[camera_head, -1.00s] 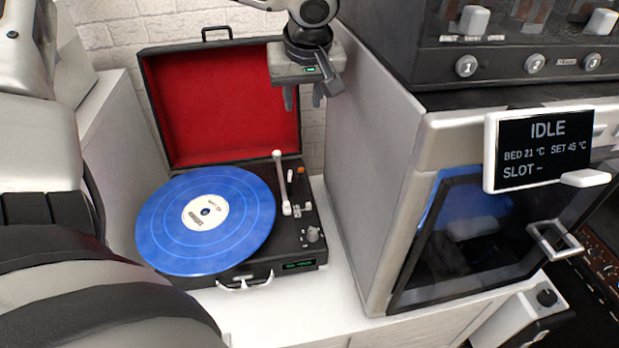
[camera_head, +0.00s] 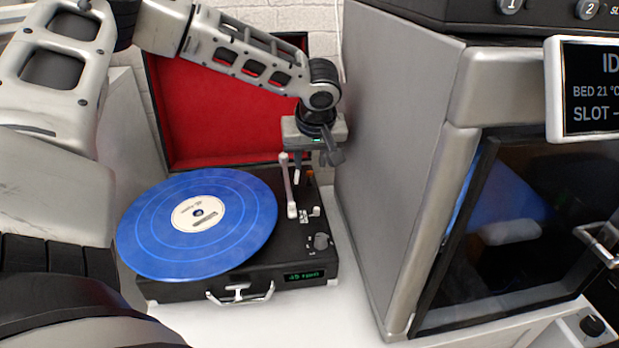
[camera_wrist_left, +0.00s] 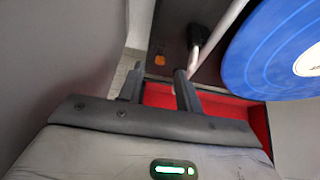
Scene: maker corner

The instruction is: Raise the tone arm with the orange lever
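The record player (camera_head: 165,291) stands open with a red-lined lid and a blue record (camera_head: 152,233) on it. Its pale tone arm (camera_head: 288,184) lies beside the record, off the disc; it also shows in the left wrist view (camera_wrist_left: 222,24). The small orange lever (camera_head: 310,173) is at the deck's back right, partly covered by my gripper; it shows clearly in the left wrist view (camera_wrist_left: 160,61). My left gripper (camera_head: 312,170) points down just over that corner, fingers apart and empty. In the left wrist view the lever appears just beyond the fingertips (camera_wrist_left: 158,75). Contact cannot be told.
A grey-sided machine (camera_head: 400,150) with a dark glass door (camera_head: 510,225) and a display (camera_head: 590,90) stands close to the right of the player. The lid (camera_head: 185,120) rises behind my gripper. A knob (camera_head: 321,241) sits at the deck's front right.

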